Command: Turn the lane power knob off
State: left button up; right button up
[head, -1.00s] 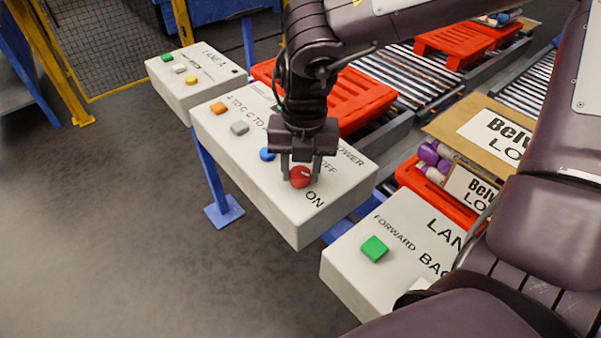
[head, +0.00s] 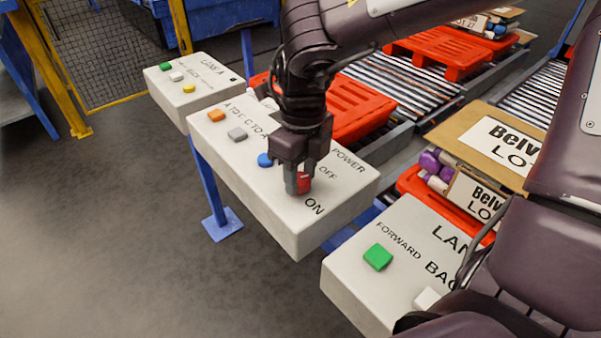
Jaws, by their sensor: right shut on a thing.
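The red power knob (head: 304,182) sits on the white control box (head: 350,190) in the middle of the head view, between the printed words ON and OFF, under POWER. My right gripper (head: 298,185) points down from above and is shut on the knob. Its fingers cover part of the knob, so the exact direction of its pointer is hard to tell. My left gripper is not in view.
Blue (head: 265,159), grey (head: 237,134) and orange (head: 216,115) buttons sit on the same box. Another box with a green button (head: 378,257) stands at the lower right. Red pallets (head: 437,52) and roller conveyors lie behind. Open floor is at left.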

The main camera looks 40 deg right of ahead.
aim_at(301, 177)
jog(key=shift+n, duration=1.6)
jog(key=o, duration=1)
jog(key=shift+r, duration=0.1)
jog(key=r, duration=0.7)
jog(key=shift+w+d+r+p, duration=0.1)
jog(key=shift+d+r+p, duration=0.1)
jog(key=shift+r+p, duration=0.15)
